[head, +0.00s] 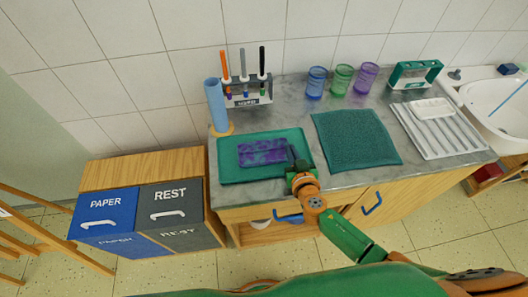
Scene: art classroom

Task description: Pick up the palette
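A flat rectangular slab mottled purple and teal (262,152), which looks like the paint-stained palette, lies on a green tray (235,175) at the left of the counter. My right gripper (293,158) is over the tray's right part, by the slab's right end. Its fingers are small and dark here. I cannot tell whether they touch the slab or how far they are open. The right arm reaches in from the lower right. My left gripper is out of view.
A teal mat (355,138) lies right of the tray. A ribbed white drainer (433,140) holds a small white item (432,109). Several coloured cups, a brush holder (247,95) and a blue roll (215,106) stand behind. A sink (500,103) is far right; bins (172,212) stand left.

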